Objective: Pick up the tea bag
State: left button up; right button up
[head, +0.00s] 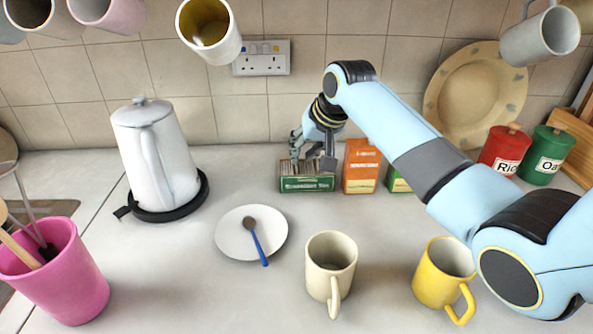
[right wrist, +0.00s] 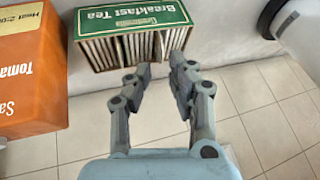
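The tea bags (right wrist: 120,50) stand in a row as thin pale packets in the green Breakfast Tea box (right wrist: 132,19). In the head view this box (head: 307,184) stands on the worktop towards the back wall. My right gripper (head: 314,160) is over the box. In the right wrist view my right gripper (right wrist: 161,68) is partly open, a narrow gap between its fingertips at the row's edge. I see no tea bag clearly held; contact with the packets cannot be told. My left gripper is out of view.
An orange carton (head: 361,166) stands close right of the tea box. A white kettle (head: 155,155) and a plate with a spoon (head: 232,240) are to the left. A cream mug (head: 331,262) and yellow mug (head: 437,275) stand in front.

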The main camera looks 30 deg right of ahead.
aim_at(299, 168)
jog(key=shift+x, duration=1.55)
jog(key=shift+a+r, duration=0.1)
grip_shut()
jog(key=shift+r, duration=0.1)
